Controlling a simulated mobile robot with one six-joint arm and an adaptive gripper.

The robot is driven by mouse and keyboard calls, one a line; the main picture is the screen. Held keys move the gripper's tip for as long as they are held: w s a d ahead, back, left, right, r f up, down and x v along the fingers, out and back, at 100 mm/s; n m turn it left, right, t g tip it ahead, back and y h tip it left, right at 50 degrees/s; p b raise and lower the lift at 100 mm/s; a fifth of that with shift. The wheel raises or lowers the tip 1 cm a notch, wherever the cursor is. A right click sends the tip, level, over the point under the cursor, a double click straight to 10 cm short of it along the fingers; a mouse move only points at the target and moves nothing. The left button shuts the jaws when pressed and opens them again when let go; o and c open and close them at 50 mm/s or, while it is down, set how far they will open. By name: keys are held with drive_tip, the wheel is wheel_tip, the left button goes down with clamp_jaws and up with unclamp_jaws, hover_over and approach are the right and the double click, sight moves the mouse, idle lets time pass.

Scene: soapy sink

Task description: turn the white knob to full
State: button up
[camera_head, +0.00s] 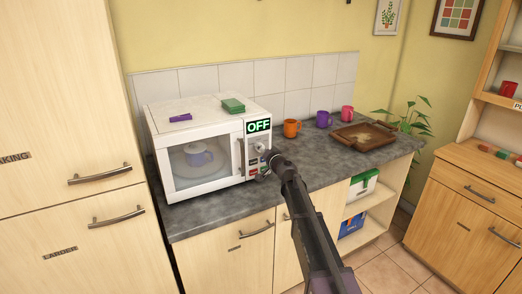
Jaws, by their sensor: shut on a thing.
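A white microwave (195,173) stands on the counter, with a door window and a control panel at its right side. Its display (258,126) reads OFF in green. The white knob (259,147) sits on the panel below the display. My gripper (265,154) reaches the panel from the lower right and is shut on the white knob. My gripper partly hides the knob and the lower panel, so the knob's pointer cannot be read. A lidded cup (197,156) shows behind the closed door's window.
A green block (233,105) and a purple block (180,118) lie on the microwave. Orange (292,128), purple (323,119) and pink (347,113) mugs and a wooden tray (387,145) stand to the right. Tall cupboards (60,150) flank the left.

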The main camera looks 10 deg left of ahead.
drive_tip(key=m, duration=1.2)
drive_tip(key=shift+s+f+m, duration=0.1)
drive_tip(key=shift+m, duration=0.3)
drive_tip(key=o, duration=1.1)
drive_tip(key=shift+a, duration=0.1)
drive_tip(key=shift+o, duration=0.2)
drive_tip(key=v, duration=1.2)
